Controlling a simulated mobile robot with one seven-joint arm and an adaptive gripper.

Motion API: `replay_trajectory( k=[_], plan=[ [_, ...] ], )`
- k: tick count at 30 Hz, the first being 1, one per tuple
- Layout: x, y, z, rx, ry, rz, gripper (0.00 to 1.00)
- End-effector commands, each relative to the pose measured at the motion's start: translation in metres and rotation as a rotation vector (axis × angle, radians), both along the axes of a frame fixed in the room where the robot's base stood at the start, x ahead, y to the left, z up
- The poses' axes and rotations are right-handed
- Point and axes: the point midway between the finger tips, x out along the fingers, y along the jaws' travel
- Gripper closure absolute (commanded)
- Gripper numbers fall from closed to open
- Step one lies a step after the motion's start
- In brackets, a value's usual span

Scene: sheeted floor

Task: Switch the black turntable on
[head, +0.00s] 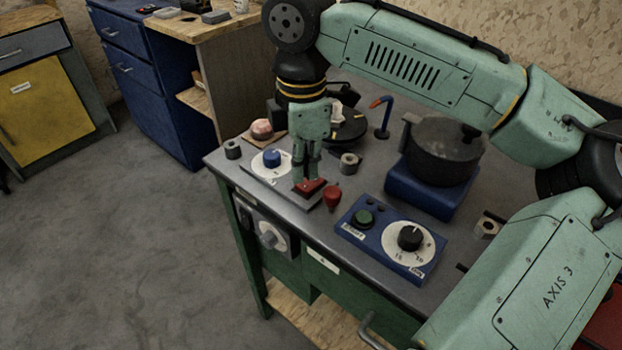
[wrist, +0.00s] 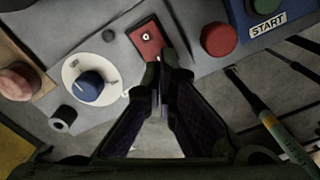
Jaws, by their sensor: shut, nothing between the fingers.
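The black turntable (head: 352,132) stands on the grey bench behind my gripper in the head view, partly hidden by it. My gripper (head: 308,178) points down, its fingers together and empty. In the head view the fingertips are at a red rocker switch (head: 312,188) on a small plate near the bench's front edge. In the wrist view the fingertips (wrist: 165,58) overlap the near edge of the red switch (wrist: 146,36), which bears a white mark. I cannot tell if they touch it. Next to it is a blue knob (wrist: 88,86) on a white dial.
A red mushroom knob (head: 332,196) stands close right of the fingers. A blue box with a green START button (head: 363,217) and black dial (head: 410,237) is further right. A dark pot (head: 442,155) sits behind. Another dial (head: 268,240) is on the bench front.

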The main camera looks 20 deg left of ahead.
Motion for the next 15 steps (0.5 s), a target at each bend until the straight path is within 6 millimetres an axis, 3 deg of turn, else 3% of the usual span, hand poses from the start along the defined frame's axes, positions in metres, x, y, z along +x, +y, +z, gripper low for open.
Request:
replay_trajectory(
  k=[15],
  plan=[
    [0.0000, 0.0000, -0.0032, 0.000, 0.000, 0.000, 1.00]
  ],
)
